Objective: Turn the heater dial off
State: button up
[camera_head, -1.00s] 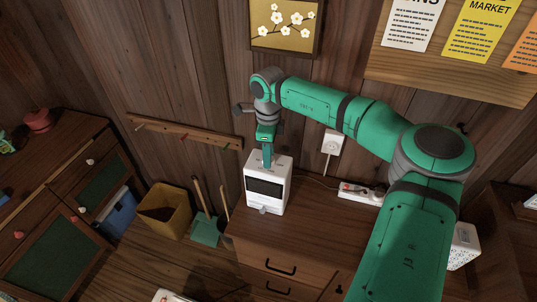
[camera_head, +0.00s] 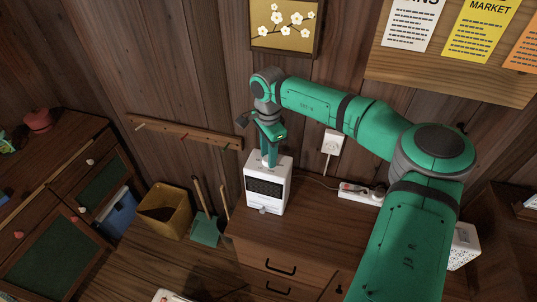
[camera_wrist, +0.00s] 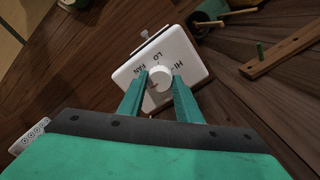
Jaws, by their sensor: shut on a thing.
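The heater (camera_head: 266,188) is a small white box with a dark front grille, standing upright on a wooden cabinet (camera_head: 310,213). Its white top (camera_wrist: 185,50) shows in the wrist view, with the letters HI, LO and FAN around a round white dial (camera_wrist: 160,76). A red mark shows on the dial near one finger. My gripper (camera_wrist: 160,86) is shut on the dial, one green finger on each side. In the head view my gripper (camera_head: 269,158) points down onto the heater's top and hides the dial. The OFF position cannot be read.
A power strip (camera_head: 358,192) with a cord lies right of the heater, below a wall outlet (camera_head: 332,142). A wooden peg rail (camera_head: 185,132) is on the wall to the left. A yellow bin (camera_head: 165,209) and a green dustpan (camera_head: 204,231) stand left of the cabinet.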

dwell(0.4)
jog(key=o, duration=1)
jog(key=shift+o, duration=0.2)
notch_tip(320, 180, up, 11)
jog(key=shift+f, duration=0.1)
